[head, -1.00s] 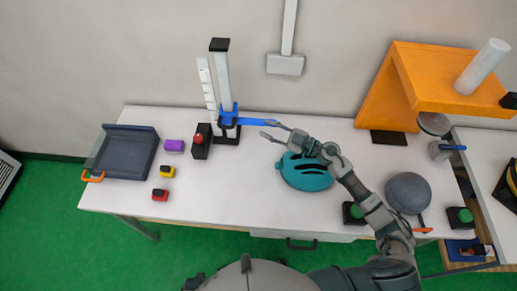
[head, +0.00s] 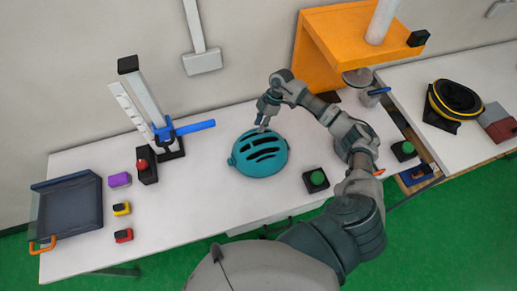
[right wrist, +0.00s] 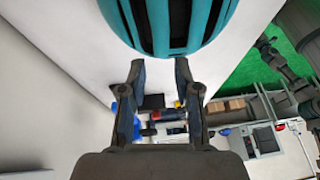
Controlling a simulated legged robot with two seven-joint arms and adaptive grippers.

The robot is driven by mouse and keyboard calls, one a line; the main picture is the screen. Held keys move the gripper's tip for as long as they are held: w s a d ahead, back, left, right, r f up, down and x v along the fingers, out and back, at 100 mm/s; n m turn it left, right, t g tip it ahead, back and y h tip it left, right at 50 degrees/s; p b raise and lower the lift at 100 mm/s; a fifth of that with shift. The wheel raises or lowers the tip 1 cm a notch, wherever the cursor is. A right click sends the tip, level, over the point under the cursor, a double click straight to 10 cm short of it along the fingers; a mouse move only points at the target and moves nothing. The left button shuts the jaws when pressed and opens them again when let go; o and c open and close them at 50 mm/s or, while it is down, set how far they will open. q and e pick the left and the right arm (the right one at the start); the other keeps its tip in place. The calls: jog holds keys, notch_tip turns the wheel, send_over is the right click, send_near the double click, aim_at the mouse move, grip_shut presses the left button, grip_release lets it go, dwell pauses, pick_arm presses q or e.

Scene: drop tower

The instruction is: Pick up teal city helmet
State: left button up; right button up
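The teal city helmet (head: 259,156) rests on the white table, domed side up with dark vent slots. My right gripper (head: 262,125) is at its far upper edge in the head view, pointing down. In the right wrist view the helmet (right wrist: 168,22) fills the top, just beyond the fingertips. The right gripper's two fingers (right wrist: 160,75) are apart with nothing between them. Whether a finger touches the shell I cannot tell. My left gripper is out of the head view; a small dark claw-like end (right wrist: 265,43) in the right wrist view may be it, too small to judge.
A black-and-green button (head: 316,180) sits right of the helmet. A drop tower with a blue arm (head: 195,128) stands left. An orange stand (head: 318,50) rises behind. A dark tray (head: 70,208) lies far left. White table is clear between tower and helmet.

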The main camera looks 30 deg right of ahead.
aim_at(256, 137)
jog(key=shift+x, duration=1.25)
jog(key=shift+d+f, duration=0.25)
jog(key=shift+f, duration=0.25)
jog(key=p+x, duration=0.1)
jog(key=x, duration=0.3)
jog(key=shift+s+f, duration=0.1)
jog(key=shift+f, duration=0.15)
jog(key=shift+a+f, duration=0.15)
jog(key=shift+a, duration=0.15)
jog(key=shift+c, duration=0.5)
grip_shut()
pick_arm(q)
jog(key=shift+d+r, duration=0.15)
jog(key=shift+r, duration=0.65)
